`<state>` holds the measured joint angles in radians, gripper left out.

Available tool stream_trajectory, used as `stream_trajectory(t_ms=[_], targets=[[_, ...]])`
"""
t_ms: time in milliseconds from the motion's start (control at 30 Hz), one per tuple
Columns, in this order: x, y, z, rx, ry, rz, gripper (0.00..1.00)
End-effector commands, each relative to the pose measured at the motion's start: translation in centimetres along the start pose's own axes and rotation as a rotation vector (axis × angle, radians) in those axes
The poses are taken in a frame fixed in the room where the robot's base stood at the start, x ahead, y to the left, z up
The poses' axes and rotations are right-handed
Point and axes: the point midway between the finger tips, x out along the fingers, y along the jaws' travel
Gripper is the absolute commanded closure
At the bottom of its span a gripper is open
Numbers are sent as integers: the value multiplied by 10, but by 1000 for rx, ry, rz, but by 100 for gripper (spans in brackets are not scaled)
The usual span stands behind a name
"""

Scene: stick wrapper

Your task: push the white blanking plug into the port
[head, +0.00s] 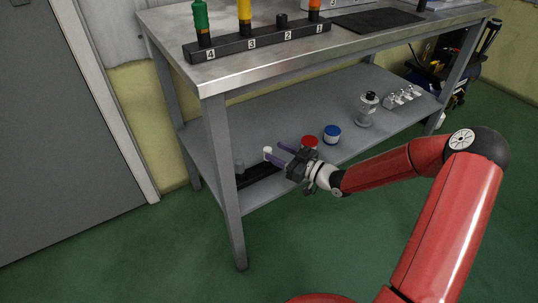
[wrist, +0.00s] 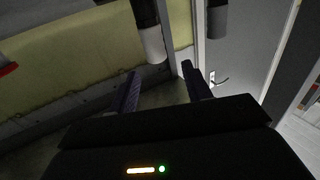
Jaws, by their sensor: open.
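A white cylindrical piece (head: 267,151), which looks like the blanking plug, shows at the lower shelf's left end. In the wrist view, which appears upside down, the white piece (wrist: 151,45) is the end of a dark post. My gripper (head: 276,151) is open, with two purple fingers pointing at it from the right. In the wrist view the fingertips (wrist: 160,70) are apart with nothing between them. The white piece lies just beyond them, nearer the left finger; I cannot tell whether they touch. I cannot make out the port for certain.
A grey cylinder (head: 238,166) stands left of the white piece, above a black base (head: 260,173). Red (head: 309,142) and blue-white (head: 332,135) round containers are close to my wrist. Metal fittings (head: 400,97) stand farther right. A table leg (head: 226,185) is at the front left.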

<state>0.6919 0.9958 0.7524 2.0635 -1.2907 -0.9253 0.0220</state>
Motion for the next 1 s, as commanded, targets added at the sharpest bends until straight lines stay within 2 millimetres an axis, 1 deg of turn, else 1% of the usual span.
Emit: stream_trajectory(t_ms=[167, 300, 400, 600, 900, 967, 1000], targets=[[27, 1, 11, 3, 0, -1, 51], [43, 1, 10, 2, -1, 0, 51], [47, 2, 11, 1, -2, 1, 51], [48, 2, 11, 1, -2, 1, 51], [47, 2, 11, 1, -3, 1, 90], [47, 2, 11, 1, -3, 1, 98], [47, 2, 11, 1, -2, 1, 99]])
